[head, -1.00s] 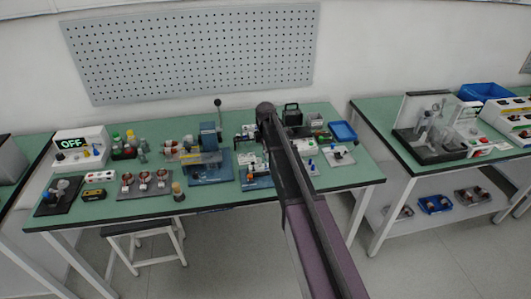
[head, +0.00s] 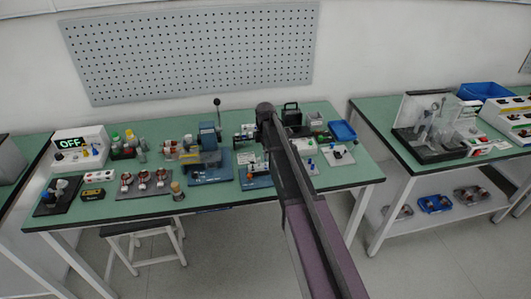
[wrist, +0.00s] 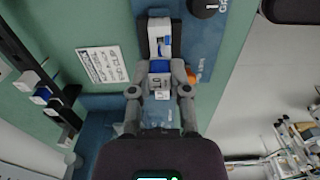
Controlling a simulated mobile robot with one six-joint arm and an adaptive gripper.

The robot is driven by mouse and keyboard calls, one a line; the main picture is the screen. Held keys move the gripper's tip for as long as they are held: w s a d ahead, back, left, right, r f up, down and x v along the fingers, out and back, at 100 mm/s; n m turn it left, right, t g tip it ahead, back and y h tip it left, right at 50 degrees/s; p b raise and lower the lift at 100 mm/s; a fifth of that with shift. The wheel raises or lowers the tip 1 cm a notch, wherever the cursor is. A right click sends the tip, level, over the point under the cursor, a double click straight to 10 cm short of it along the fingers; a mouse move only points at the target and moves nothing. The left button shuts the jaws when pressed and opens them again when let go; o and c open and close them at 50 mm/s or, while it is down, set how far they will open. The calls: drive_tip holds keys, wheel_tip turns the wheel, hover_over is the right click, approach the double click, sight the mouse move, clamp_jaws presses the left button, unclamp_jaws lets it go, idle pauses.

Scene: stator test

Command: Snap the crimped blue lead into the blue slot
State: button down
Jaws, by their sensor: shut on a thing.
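In the wrist view my gripper (wrist: 160,82) is shut on a small white and blue piece (wrist: 160,67), one finger on each side. I cannot tell whether this is the crimped blue lead; no wire is clear. Just beyond it, in line, lies a white block with a blue band (wrist: 160,42) in a dark holder on a blue base plate (wrist: 205,40). I cannot tell whether the held piece touches it, and no blue slot can be made out. In the head view my arm hides the gripper; the blue fixture (head: 257,182) shows beside the arm.
In the wrist view, white blocks with orange and blue ends (wrist: 40,95) sit along a black rail at left, near a printed card (wrist: 102,64). In the head view, a blue press (head: 208,160) stands left of my arm and a blue tray (head: 343,131) right.

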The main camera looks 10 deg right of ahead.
sight(265, 164)
drive_tip(key=shift+f+b, duration=0.5)
idle(0.8)
drive_tip(key=shift+f+b, duration=0.45)
drive_tip(key=shift+f, duration=0.2)
drive_tip(key=shift+f+b, duration=0.35)
drive_tip(key=shift+b, duration=0.15)
drive_tip(key=shift+a+f, duration=0.1)
drive_tip(key=shift+f, duration=0.05)
idle(0.7)
drive_tip(key=c, duration=0.5)
unclamp_jaws()
drive_tip(key=shift+r, duration=0.25)
